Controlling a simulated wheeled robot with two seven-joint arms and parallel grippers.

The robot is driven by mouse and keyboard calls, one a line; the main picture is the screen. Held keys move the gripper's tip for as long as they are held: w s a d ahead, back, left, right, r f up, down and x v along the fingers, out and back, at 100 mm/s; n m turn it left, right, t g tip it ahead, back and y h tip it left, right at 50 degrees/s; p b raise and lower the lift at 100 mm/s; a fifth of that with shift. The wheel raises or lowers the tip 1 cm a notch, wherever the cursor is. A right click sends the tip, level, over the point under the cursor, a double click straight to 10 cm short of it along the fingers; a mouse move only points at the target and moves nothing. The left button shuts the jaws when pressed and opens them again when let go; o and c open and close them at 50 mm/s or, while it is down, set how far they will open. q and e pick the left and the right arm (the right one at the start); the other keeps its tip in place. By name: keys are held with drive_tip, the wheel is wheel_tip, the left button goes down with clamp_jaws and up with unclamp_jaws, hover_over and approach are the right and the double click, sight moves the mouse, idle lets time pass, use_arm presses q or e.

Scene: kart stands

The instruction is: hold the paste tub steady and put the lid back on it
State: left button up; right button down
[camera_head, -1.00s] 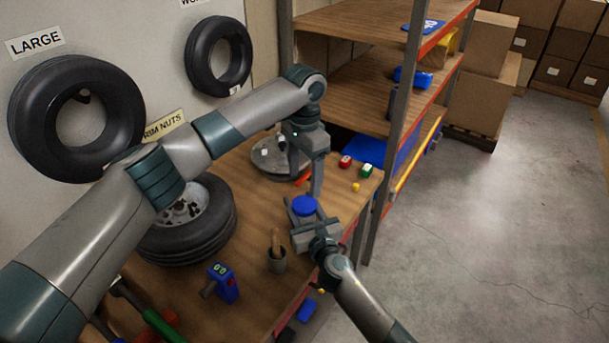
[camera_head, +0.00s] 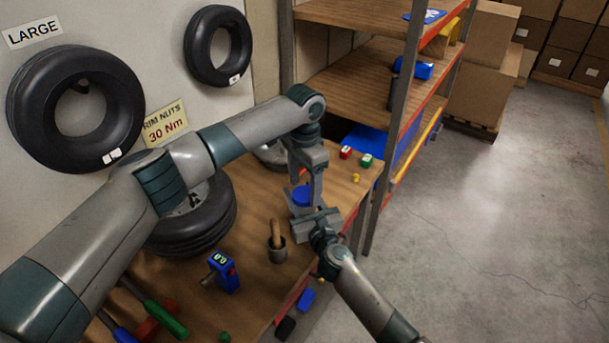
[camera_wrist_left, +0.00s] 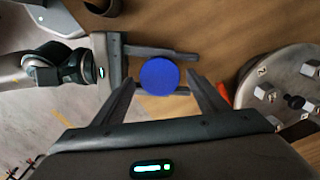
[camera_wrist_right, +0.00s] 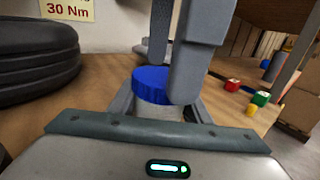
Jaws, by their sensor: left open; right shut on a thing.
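The paste tub (camera_wrist_right: 158,110) is a pale grey cylinder standing upright on the bench. The blue lid (camera_wrist_right: 153,82) with a ridged rim lies level on top of it; I cannot tell how firmly it is seated. The lid also shows from above in the left wrist view (camera_wrist_left: 159,76) and partly in the head view (camera_head: 301,195). My right gripper (camera_head: 303,213) is shut on the tub's sides, below the lid. My left gripper (camera_wrist_left: 163,82) points down over the tub, open, with its fingers on either side of the lid. Contact with the lid is unclear.
A cup with a wooden handle (camera_head: 277,246) and a blue tool (camera_head: 224,271) stand nearer on the bench. A wheel (camera_wrist_left: 285,90) lies beyond the tub. Red (camera_head: 346,152) and green (camera_head: 366,160) small items sit at the far right. Shelving (camera_head: 405,115) rises behind.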

use_arm(q)
drive_tip(key=shift+f, duration=0.7)
drive_tip(key=shift+c, duration=0.5)
drive_tip(key=c, duration=1)
drive_tip(key=shift+o, duration=0.2)
drive_tip(key=m, duration=0.5)
drive_tip(key=o, duration=1.1)
drive_tip(key=shift+o, duration=0.2)
